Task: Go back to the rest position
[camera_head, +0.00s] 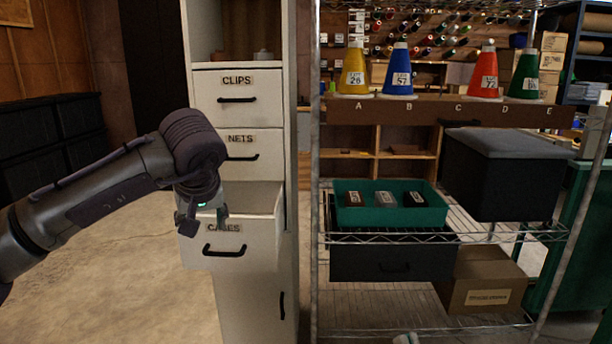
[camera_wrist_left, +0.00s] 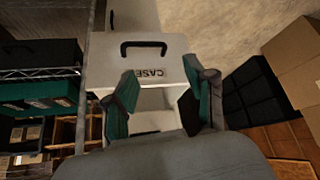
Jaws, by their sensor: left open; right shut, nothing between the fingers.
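My left gripper (camera_head: 203,213) is open and empty, above the front of the pulled-out drawer labelled CASES (camera_head: 212,252) in the head view. In the left wrist view, its two teal-padded fingers (camera_wrist_left: 163,100) are spread apart, with the CASES drawer front (camera_wrist_left: 160,55) and its dark handle seen between and beyond them. I cannot tell whether a finger touches the drawer. My right gripper (camera_head: 405,338) shows only as a small tip at the bottom edge of the head view, shut; most of it is out of frame.
The white cabinet's CLIPS (camera_head: 237,82) and NETS (camera_head: 241,140) drawers are shut. To the right, a wire shelf holds a green tray (camera_head: 390,216) with several dark cases, a grey-lidded black box (camera_head: 500,180) and a cardboard box (camera_head: 485,285). Floor (camera_head: 120,270) is clear at left.

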